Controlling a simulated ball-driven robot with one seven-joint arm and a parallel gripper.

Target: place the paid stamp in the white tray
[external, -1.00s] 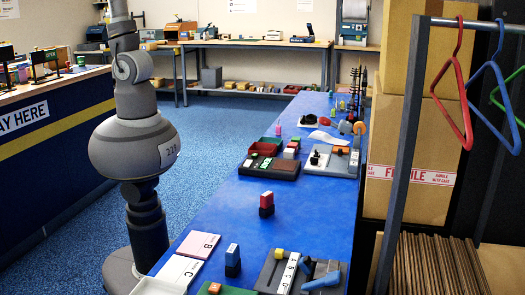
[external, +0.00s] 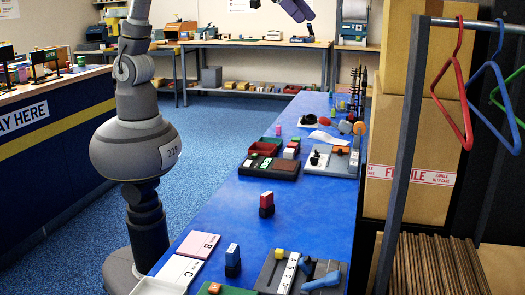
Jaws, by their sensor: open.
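No lettering is readable on either, so I cannot tell which is the paid stamp. A white tray (external: 157,287) shows at the table's front left corner, cut off by the bottom edge.
Cards marked B (external: 198,244) and C (external: 179,271) lie beside the white tray. A grey lettered board (external: 275,268) with blue parts is at front right. Dark trays of small blocks (external: 268,167) sit farther back. The blue tabletop (external: 310,215) is clear mid-table.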

